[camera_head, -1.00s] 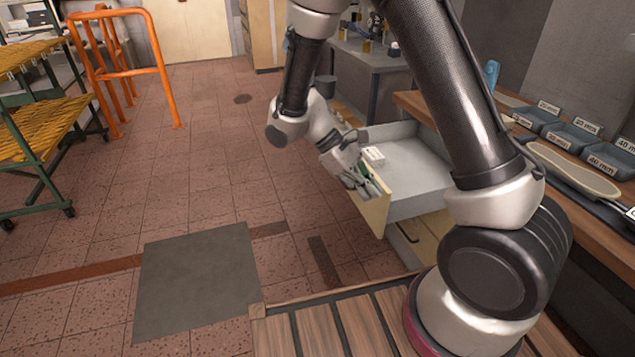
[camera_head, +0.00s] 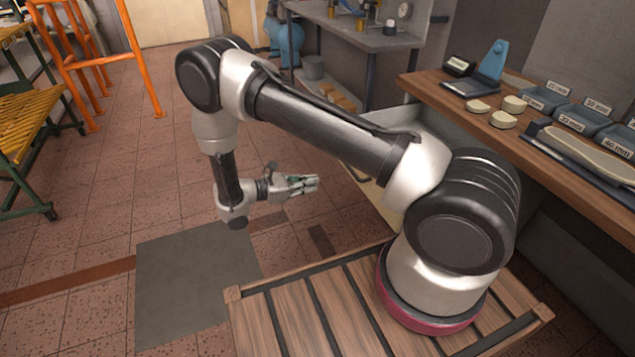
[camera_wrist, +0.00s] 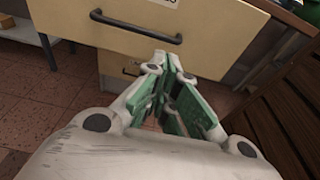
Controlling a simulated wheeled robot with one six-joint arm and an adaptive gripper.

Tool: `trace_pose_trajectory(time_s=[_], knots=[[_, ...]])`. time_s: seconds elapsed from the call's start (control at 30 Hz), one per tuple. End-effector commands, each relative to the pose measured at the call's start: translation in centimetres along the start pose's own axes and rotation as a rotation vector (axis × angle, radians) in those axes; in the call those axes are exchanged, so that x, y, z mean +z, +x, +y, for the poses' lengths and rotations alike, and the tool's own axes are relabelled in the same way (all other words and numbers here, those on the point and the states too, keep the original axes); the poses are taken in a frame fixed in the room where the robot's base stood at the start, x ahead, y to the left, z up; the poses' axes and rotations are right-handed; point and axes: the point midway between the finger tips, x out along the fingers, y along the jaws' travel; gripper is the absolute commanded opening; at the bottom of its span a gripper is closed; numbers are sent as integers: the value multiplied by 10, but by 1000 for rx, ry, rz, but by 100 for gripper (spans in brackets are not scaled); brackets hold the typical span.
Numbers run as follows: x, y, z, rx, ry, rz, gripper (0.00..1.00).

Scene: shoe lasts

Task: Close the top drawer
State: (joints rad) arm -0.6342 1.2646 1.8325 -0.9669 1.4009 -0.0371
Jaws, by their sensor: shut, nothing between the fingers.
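The top drawer (camera_head: 376,196) is pulled out from under the workbench in the head view, with a grey inside and a pale yellow front. My arm hides much of it. In the wrist view its pale front (camera_wrist: 215,43) with a dark bar handle (camera_wrist: 135,28) fills the top of the picture. My gripper (camera_head: 311,183) is shut and empty, just left of the drawer front in the head view. In the wrist view my gripper (camera_wrist: 172,72) points toward the drawer front, below and right of the handle, apparently not touching it.
The wooden workbench (camera_head: 470,102) at right holds grey labelled bins (camera_head: 585,120), a blue tool (camera_head: 490,65) and several pale pieces. A lower drawer (camera_wrist: 118,65) sits beneath. An orange rail (camera_head: 140,60) stands at far left.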

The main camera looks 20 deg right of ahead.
Motion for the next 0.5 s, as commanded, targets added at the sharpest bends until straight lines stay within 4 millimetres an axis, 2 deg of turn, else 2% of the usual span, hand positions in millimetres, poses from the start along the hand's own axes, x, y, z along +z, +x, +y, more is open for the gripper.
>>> trace_pose_trajectory(time_s=[0.3,0.5], knots=[[0,69,-2,-6,-1,0,0],[0,104,-2,-6,-1,1,0]])
